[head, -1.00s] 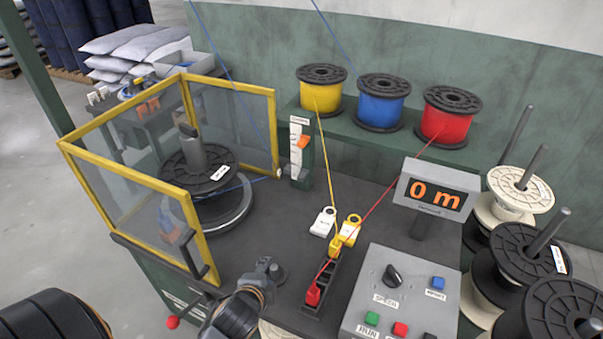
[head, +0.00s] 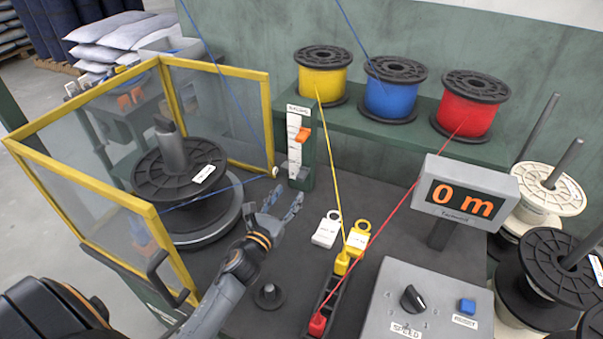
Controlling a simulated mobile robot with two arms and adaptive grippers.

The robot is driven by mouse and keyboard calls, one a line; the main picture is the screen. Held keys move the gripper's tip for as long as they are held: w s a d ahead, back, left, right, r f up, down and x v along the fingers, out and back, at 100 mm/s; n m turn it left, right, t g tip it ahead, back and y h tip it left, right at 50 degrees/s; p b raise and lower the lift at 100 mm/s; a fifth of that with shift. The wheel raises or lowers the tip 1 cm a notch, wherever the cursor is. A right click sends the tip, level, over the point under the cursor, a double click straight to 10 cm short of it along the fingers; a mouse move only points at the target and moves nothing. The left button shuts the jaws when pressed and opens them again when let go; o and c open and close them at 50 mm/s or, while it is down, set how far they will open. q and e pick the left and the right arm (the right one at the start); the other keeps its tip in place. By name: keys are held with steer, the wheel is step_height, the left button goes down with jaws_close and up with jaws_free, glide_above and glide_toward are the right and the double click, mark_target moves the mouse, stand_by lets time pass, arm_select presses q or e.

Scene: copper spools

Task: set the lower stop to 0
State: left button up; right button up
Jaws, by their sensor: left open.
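A green upright post (head: 309,160) with a white scale (head: 294,134) stands at the bench's back, beside the guard. An orange stop (head: 303,134) sits on the upper half of the scale. A small grey piece (head: 284,167) juts out low on the post, by the wire guide. I cannot tell whether it is the lower stop, and the scale's numbers are too small to read. My left gripper (head: 283,204) is open and empty, a little below and in front of the post, apart from it. My right gripper is not in view.
The yellow-framed guard (head: 152,213) surrounds a black spool (head: 180,165) on the left. A blue wire runs from it to the post. White (head: 325,230) and yellow (head: 356,238) tags lie nearby. The display (head: 465,196) reads 0 m.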

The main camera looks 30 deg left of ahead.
mark_target(299, 179)
arm_select(q)
steer(key=w, duration=0.4)
steer(key=shift+w+a, duration=0.2)
steer(key=shift+w, duration=0.05)
steer(key=w, duration=0.4)
steer(key=shift+w+a+f, duration=0.1)
steer(key=shift+w+a, duration=0.05)
steer(key=shift+w, duration=0.5)
steer(key=shift+c, duration=0.5)
steer(key=c, duration=0.7)
jaws_close()
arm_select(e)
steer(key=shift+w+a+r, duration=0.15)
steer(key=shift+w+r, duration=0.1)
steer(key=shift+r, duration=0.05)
